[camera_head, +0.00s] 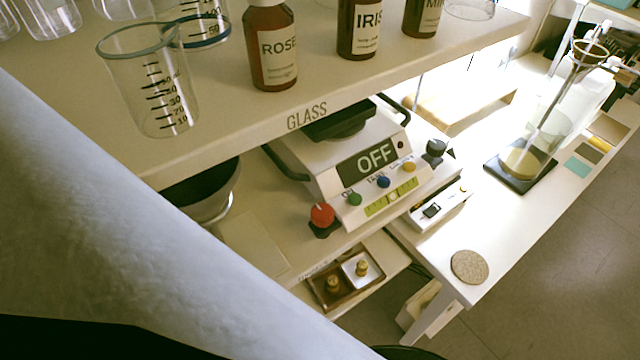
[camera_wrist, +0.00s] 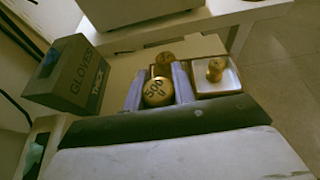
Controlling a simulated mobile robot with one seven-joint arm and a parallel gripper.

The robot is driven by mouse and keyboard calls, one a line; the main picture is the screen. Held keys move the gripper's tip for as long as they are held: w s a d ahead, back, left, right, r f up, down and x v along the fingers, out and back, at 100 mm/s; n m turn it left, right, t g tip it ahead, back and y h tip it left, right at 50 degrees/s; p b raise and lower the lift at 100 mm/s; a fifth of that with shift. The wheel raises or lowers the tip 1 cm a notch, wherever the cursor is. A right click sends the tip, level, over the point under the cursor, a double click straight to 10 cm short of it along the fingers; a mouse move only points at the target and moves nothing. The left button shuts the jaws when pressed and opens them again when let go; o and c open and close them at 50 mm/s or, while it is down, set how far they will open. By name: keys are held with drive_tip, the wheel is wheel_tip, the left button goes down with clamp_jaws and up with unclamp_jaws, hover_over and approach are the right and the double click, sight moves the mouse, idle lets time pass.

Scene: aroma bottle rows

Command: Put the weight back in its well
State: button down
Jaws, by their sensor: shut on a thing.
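My gripper (camera_wrist: 158,88) is shut on a brass weight (camera_wrist: 157,92) marked "500 g", its top facing the wrist camera. A wooden weight box shows in the head view (camera_head: 347,299), on a low shelf under the scale. One brass weight (camera_head: 333,284) stands in its brown part; it also shows in the wrist view (camera_wrist: 165,59), just beyond the held weight. Another brass weight (camera_head: 362,268) stands on the white part, right of my fingers in the wrist view (camera_wrist: 215,70). The held weight's underside and any well below it are hidden. My gripper is not seen in the head view.
A gloves box (camera_wrist: 68,80) stands left of my fingers. The scale (camera_head: 360,165), reading OFF, and a red knob (camera_head: 322,214) are above the weight box. Bottles and beakers (camera_head: 150,80) line the upper shelf. A round cork mat (camera_head: 469,267) lies on the right bench.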

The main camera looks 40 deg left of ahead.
drive_tip(key=shift+f, duration=2.8)
drive_tip(key=c, duration=1.1)
unclamp_jaws()
drive_tip(key=shift+f, duration=0.2)
drive_tip(key=shift+c, duration=0.2)
drive_tip(key=shift+r, duration=0.2)
drive_tip(key=b+v, duration=0.1)
drive_tip(key=v, duration=1.1)
drive_tip(key=shift+f, duration=0.1)
